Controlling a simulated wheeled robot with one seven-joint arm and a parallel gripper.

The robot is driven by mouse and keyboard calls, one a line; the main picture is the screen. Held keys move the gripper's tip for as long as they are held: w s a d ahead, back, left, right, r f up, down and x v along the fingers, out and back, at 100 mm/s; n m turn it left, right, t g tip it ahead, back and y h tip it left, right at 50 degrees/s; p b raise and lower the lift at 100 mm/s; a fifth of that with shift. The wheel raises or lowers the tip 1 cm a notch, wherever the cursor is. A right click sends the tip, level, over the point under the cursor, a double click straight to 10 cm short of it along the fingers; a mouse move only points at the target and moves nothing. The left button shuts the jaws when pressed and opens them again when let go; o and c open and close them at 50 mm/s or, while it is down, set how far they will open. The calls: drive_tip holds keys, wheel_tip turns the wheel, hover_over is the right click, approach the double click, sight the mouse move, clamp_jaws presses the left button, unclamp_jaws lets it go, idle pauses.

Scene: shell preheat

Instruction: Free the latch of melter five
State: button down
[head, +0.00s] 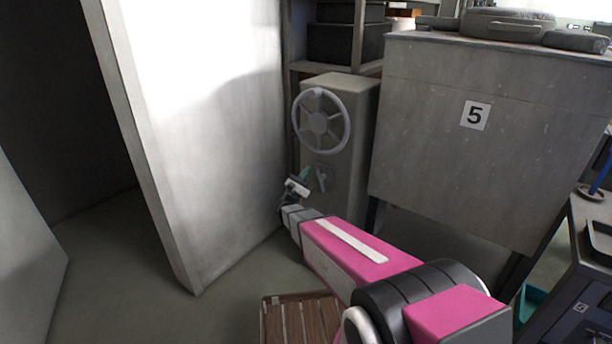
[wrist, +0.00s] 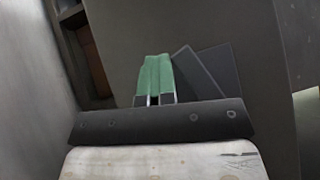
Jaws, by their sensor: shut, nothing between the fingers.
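In the wrist view the shut green fingers (wrist: 155,75) point at a dark grey surface, beside a darker flat plate (wrist: 214,70). I cannot tell whether they touch it.
A large pale upright panel (head: 205,130) stands close left of my gripper. A slatted wooden piece (head: 297,318) lies on the floor below my arm. Shelves with dark boxes (head: 345,43) are behind the wheeled unit. Bare floor (head: 110,265) shows at the left.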

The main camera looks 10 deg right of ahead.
drive_tip(key=shift+s+d+r+m+g+h, duration=0.15)
drive_tip(key=shift+m+g+h, duration=0.15)
drive_tip(key=shift+m+g, duration=0.5)
drive_tip(key=shift+r+m+g+h, duration=0.1)
drive_tip(key=shift+m+g+h, duration=0.2)
drive_tip(key=shift+m+g, duration=0.45)
drive_tip(key=shift+s+d+r+m+g+h, duration=0.15)
drive_tip(key=shift+m+g+h, duration=0.15)
drive_tip(key=shift+m+g, duration=0.75)
drive_tip(key=shift+m, duration=0.3)
drive_tip(key=shift+a, duration=0.1)
drive_tip(key=v, duration=1)
drive_tip(key=shift+a+f, duration=0.2)
drive_tip(key=shift+f, duration=0.1)
drive_tip(key=shift+s, duration=0.1)
